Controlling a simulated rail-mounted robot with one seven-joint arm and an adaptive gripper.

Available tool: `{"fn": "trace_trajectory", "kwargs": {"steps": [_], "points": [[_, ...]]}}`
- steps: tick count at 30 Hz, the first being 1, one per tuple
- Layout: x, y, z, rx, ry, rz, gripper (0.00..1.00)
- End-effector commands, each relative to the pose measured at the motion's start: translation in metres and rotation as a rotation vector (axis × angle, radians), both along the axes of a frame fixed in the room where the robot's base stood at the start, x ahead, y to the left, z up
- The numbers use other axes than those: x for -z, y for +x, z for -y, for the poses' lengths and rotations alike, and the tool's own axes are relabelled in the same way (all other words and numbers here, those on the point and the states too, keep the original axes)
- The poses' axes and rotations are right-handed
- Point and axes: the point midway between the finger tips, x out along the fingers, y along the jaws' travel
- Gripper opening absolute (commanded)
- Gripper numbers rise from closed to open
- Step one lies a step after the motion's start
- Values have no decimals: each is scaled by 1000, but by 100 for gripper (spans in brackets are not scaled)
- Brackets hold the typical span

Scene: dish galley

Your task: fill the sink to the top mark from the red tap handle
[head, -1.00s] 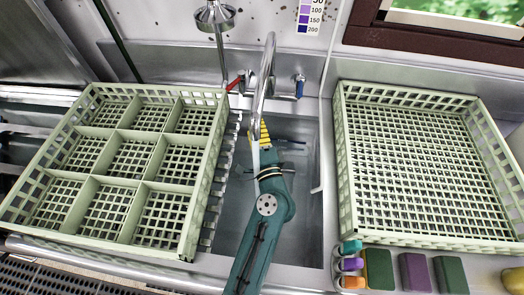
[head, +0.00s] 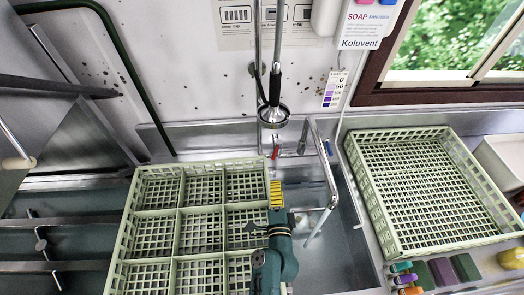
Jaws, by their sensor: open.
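The red tap handle (head: 275,152) shows at the back of the sink, left of the arched metal spout (head: 326,170). A blue handle (head: 328,147) is to its right. A pale strip (head: 318,227) runs down from the spout end; I cannot tell whether it is water. The grey sink basin (head: 345,262) is partly hidden by my teal arm. I cannot make out its top mark or water level. My gripper (head: 277,195), with yellow dark-striped parts, is open below the red handle in the picture, beside the left rack, apparently apart from the handle. Its fingertips are hard to make out.
A pale green divided rack (head: 128,222) stands close on the left of my arm. Another pale green rack (head: 374,213) stands right of the sink. A black spray head (head: 274,114) hangs above the red handle. Sponges (head: 442,271) lie at lower right.

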Motion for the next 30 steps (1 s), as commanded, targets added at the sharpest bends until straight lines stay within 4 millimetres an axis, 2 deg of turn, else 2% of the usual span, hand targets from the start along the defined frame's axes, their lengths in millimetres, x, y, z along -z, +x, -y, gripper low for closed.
{"fn": "trace_trajectory", "kwargs": {"steps": [6, 18, 24, 30], "points": [[4, 43, -5, -2, 1, 2, 42], [12, 111, -11, -2, 1, 2, 42], [14, 136, -14, -2, 1, 1, 42], [12, 146, -15, -3, 1, 0, 42]]}}
